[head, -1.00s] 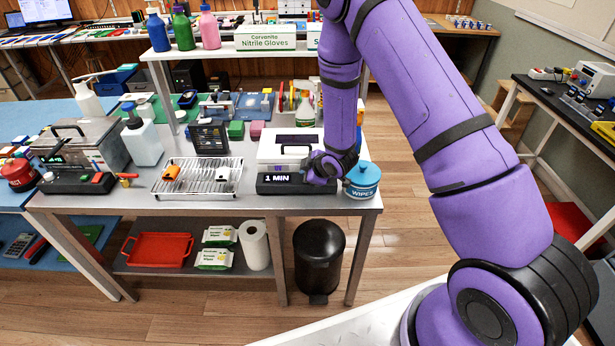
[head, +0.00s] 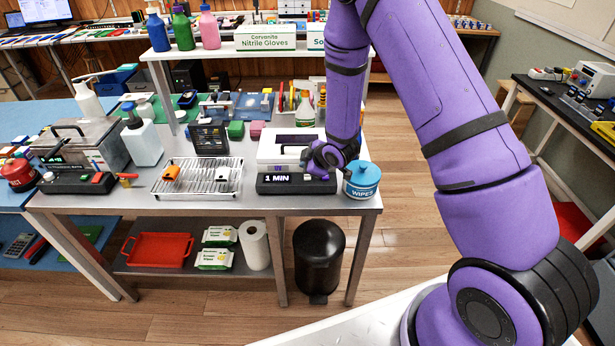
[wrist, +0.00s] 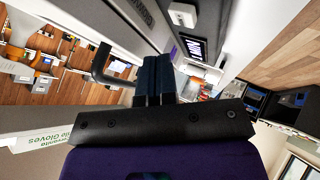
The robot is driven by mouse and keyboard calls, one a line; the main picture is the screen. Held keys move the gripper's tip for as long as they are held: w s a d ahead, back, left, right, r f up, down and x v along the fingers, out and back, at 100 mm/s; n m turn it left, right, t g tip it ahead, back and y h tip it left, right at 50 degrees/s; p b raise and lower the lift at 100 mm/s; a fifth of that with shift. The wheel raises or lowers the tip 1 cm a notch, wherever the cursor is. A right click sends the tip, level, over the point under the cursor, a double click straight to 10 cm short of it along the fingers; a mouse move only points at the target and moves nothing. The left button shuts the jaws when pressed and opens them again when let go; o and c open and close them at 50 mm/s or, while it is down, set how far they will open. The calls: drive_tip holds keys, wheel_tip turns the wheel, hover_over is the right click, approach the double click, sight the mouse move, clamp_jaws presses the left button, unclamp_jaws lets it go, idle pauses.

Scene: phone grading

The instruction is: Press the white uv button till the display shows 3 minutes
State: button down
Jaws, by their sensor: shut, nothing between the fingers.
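The white UV box (head: 285,150) stands on the metal table, with a black control panel (head: 275,188) at its front. Its display (head: 277,178) reads "1 MIN". My gripper (head: 316,168) is just above the right part of the panel and hides some of it. In the wrist view my shut, empty fingers (wrist: 154,78) show beside the box's dark handle. The lit display (wrist: 193,48) also shows there, with a white button (wrist: 183,14) on the dark panel, apart from the fingertips. I cannot make out the button clearly in the head view.
A blue wipes tub (head: 362,181) stands close to the right of my gripper. A wire rack tray (head: 198,190) with small items lies left of the panel. A second black panel with a red button (head: 97,179) is at the far left.

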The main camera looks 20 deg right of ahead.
sight(307, 177)
drive_tip(key=shift+r, duration=1.9)
drive_tip(key=shift+r, duration=0.2)
drive_tip(key=s+d+r+m+h, duration=0.15)
drive_tip(key=s+r, duration=0.25)
drive_tip(key=r, duration=0.5)
drive_tip(key=s+d+r+m+h, duration=0.1)
drive_tip(key=s+d+r+m, duration=0.2)
drive_tip(key=r, duration=0.5)
drive_tip(key=s+d+r+m+h, duration=0.2)
drive_tip(key=s+r+m, duration=0.15)
drive_tip(key=r, duration=0.55)
drive_tip(key=s+r+m+g, duration=0.1)
drive_tip(key=s+r+m, duration=0.2)
drive_tip(key=s, duration=1)
drive_tip(key=s+r+m+g, duration=0.2)
drive_tip(key=s+r, duration=0.5)
drive_tip(key=s, duration=0.6)
drive_tip(key=shift+s+d+r+m+y, duration=0.3)
drive_tip(key=shift+s+d+m+y, duration=0.05)
drive_tip(key=shift+m, duration=0.05)
drive_tip(key=shift+w, duration=0.1)
